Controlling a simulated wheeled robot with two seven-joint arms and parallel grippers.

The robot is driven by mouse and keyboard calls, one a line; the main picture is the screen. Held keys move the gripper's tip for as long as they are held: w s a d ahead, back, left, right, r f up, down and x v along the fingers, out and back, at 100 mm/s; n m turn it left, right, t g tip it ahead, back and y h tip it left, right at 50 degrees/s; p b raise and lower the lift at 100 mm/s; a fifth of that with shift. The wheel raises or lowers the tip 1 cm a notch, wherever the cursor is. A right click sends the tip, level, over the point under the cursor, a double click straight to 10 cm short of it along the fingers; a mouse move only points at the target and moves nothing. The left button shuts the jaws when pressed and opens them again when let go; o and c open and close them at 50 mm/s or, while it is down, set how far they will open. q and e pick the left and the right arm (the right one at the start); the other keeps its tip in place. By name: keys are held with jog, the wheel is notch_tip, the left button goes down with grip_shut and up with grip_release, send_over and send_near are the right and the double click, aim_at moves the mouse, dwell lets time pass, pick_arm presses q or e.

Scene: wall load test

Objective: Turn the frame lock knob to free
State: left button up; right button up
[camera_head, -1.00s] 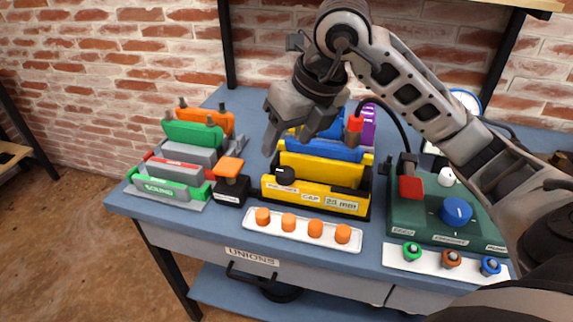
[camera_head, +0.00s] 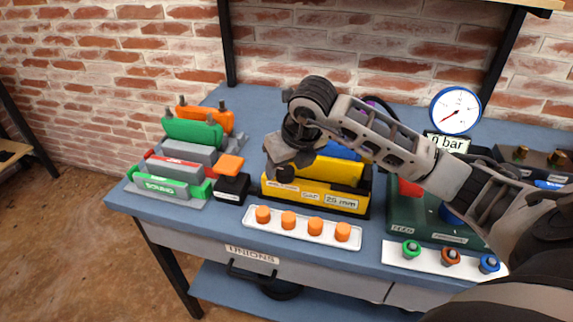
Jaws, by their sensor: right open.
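The yellow frame (camera_head: 335,189) stands on the blue bench with labels on its front, one reading 25 mm. A small black round knob (camera_head: 285,174) sits at the left end of its front; I take it for the frame lock knob. It is now mostly hidden by my right gripper (camera_head: 281,170), which is open and right at the knob. I cannot tell whether the fingers touch it or which way it is turned. My left gripper is not in view.
A white strip with orange caps (camera_head: 302,228) lies in front of the frame. A black block with an orange top (camera_head: 231,180) stands close on the left, beside grey and green clamps (camera_head: 175,172). The pressure gauge (camera_head: 456,110) and green panel (camera_head: 415,222) are at the right.

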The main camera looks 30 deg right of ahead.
jog(key=shift+w+f, duration=0.2)
jog(key=shift+f, duration=0.25)
jog(key=c, duration=1)
